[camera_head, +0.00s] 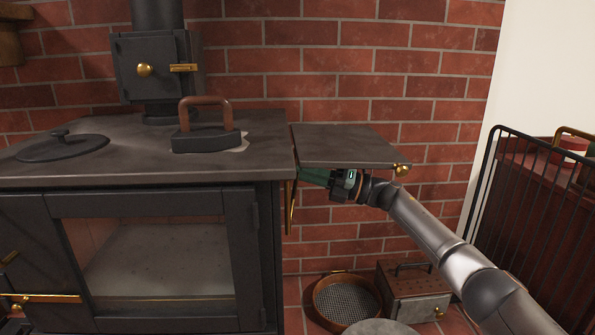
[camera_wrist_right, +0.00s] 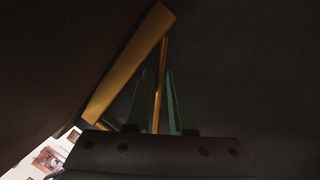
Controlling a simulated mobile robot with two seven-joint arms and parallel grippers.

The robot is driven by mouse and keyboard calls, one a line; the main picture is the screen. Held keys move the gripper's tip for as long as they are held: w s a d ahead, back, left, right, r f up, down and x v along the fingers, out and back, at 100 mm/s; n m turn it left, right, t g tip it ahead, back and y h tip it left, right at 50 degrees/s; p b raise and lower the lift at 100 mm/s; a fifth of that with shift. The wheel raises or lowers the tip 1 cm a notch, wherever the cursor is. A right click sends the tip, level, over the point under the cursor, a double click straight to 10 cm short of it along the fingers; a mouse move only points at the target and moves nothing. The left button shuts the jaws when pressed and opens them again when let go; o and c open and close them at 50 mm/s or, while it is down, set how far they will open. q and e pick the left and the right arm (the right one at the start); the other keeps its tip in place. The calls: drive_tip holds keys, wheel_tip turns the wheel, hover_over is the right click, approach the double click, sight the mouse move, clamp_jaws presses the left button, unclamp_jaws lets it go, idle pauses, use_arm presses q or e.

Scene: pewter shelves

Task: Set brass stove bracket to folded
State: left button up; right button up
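The brass bracket (camera_head: 291,207) shows as a narrow strip at the stove's right side, below the raised dark side shelf (camera_head: 345,147). In the right wrist view it shows as a wide brass bar (camera_wrist_right: 130,65) slanting up to a thinner rod. My right gripper (camera_head: 304,175) is under the shelf, its green fingers pointing left at the bracket. In the right wrist view the fingers (camera_wrist_right: 158,100) stand apart, with the thin rod between them and gaps visible; contact cannot be told. The shelf hides the bracket's upper part in the head view. My left gripper is not in view.
The dark stove (camera_head: 150,250) fills the left. A flat iron (camera_head: 206,130) and a round lid (camera_head: 62,146) are on its top. A round sieve (camera_head: 347,298) and a metal box (camera_head: 414,290) sit on the floor. A black rack (camera_head: 530,210) stands at the right.

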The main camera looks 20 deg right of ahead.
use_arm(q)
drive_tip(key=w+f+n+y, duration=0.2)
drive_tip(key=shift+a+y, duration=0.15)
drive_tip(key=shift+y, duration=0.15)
use_arm(e)
drive_tip(key=v, duration=1.2)
drive_tip(key=shift+s+d, duration=0.1)
drive_tip(key=shift+d, duration=0.15)
drive_tip(key=shift+c, duration=0.3)
